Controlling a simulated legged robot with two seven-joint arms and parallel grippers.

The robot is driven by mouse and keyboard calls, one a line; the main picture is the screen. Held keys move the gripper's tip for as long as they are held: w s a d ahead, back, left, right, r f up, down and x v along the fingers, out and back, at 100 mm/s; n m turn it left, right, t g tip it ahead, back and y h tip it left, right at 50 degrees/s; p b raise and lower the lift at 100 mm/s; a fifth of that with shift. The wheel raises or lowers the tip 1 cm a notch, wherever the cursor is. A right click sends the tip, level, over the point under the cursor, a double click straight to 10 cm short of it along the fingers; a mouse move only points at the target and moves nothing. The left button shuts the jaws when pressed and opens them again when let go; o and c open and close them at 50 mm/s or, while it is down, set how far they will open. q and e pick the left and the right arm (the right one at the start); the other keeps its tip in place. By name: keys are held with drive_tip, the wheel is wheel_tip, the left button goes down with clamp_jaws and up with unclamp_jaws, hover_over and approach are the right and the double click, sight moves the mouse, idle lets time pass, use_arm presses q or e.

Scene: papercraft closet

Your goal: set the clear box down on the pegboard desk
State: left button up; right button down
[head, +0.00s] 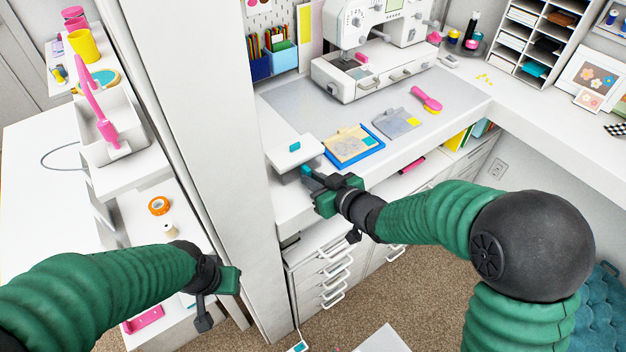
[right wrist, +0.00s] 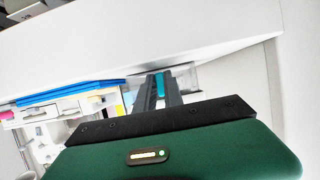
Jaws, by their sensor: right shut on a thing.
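The clear box (head: 291,153), with a pale top and a small teal piece on it, is at the left end of the pegboard desk (head: 465,97), beside the white wall panel. My right gripper (head: 309,174) is shut on its near side. In the right wrist view, the clear box (right wrist: 186,77) shows as a greyish see-through patch past the fingers (right wrist: 158,88), with teal between them. I cannot tell whether its underside touches the desk. My left gripper (head: 206,307) hangs low at the left, away from the box; its jaw opening is unclear.
A blue tray with a tan clipboard (head: 350,145) lies just right of the box, then a grey clipboard (head: 396,122) and a pink brush (head: 426,99). A white sewing machine (head: 365,50) stands behind.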

drive_tip(key=shift+d, duration=0.15)
drive_tip(key=c, duration=1.5)
unclamp_jaws()
drive_tip(key=shift+s, duration=0.1)
drive_tip(key=shift+o, duration=0.2)
drive_tip(key=p+v, duration=0.2)
drive_tip(key=v, duration=1)
drive_tip(key=s+d+f+m+g+h, duration=0.4)
drive_tip(key=d+f+h, duration=0.35)
drive_tip(key=d, duration=0.45)
drive_tip(key=s+d+f+m+g+p, duration=0.1)
drive_tip(key=s+m+g+p, duration=0.1)
drive_tip(key=s, duration=0.8)
drive_tip(key=shift+s+d+f+m+g, duration=0.35)
drive_tip(key=shift+m+g, duration=0.25)
drive_tip(key=shift+g, duration=0.6)
